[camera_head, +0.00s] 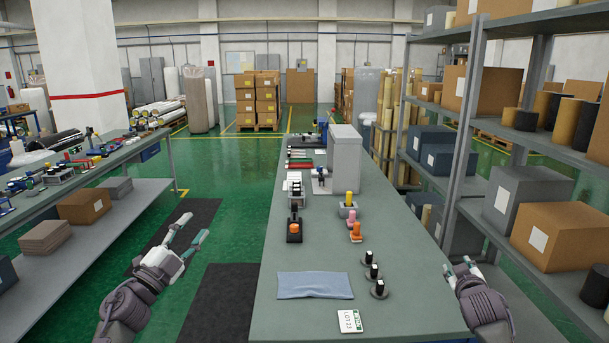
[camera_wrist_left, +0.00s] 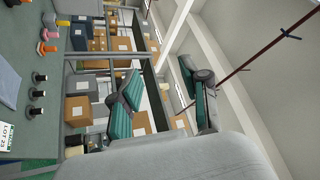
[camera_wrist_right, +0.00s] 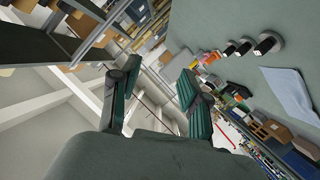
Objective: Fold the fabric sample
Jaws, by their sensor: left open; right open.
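The fabric sample (camera_head: 314,285) is a light blue-grey cloth lying flat near the front of the grey workbench (camera_head: 345,230). It also shows at the left edge of the left wrist view (camera_wrist_left: 8,82) and at the right of the right wrist view (camera_wrist_right: 288,92). My left gripper (camera_head: 190,238) is open and empty, left of the bench above the floor mats. My right gripper (camera_head: 465,268) is open and empty at the bench's right edge, right of the cloth. Neither gripper touches the cloth.
Several black-topped weights (camera_head: 374,272) stand right of the cloth, and a "LOT 23" card (camera_head: 349,321) lies in front of it. Orange, pink and yellow-topped items (camera_head: 355,231) stand behind. A loaded shelf rack (camera_head: 460,130) is at the right. The bench left of the weights is clear around the cloth.

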